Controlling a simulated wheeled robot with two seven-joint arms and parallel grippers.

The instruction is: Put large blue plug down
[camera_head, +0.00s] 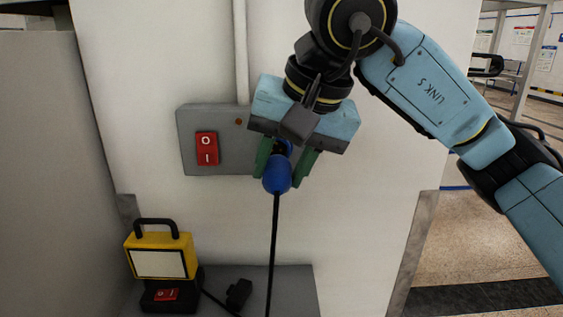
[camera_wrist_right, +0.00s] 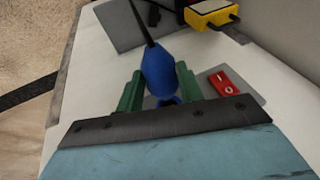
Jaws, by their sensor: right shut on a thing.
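The large blue plug (camera_head: 277,176) is held between the green fingers of my right gripper (camera_head: 284,166), in front of the white wall panel. Its black cable (camera_head: 273,245) hangs straight down. In the right wrist view, the blue plug (camera_wrist_right: 158,70) sits between the green fingers of the right gripper (camera_wrist_right: 158,88), with the cable leading away at the top. I cannot tell whether the plug touches the plate. My left gripper is in neither view.
The grey plate (camera_head: 188,151) carries a red rocker switch (camera_head: 206,148). A yellow work lamp (camera_head: 161,256) stands on a grey shelf (camera_head: 298,288) at lower left, with a small black plug (camera_head: 238,294) beside it. The shelf's right part is mostly clear, apart from the hanging cable.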

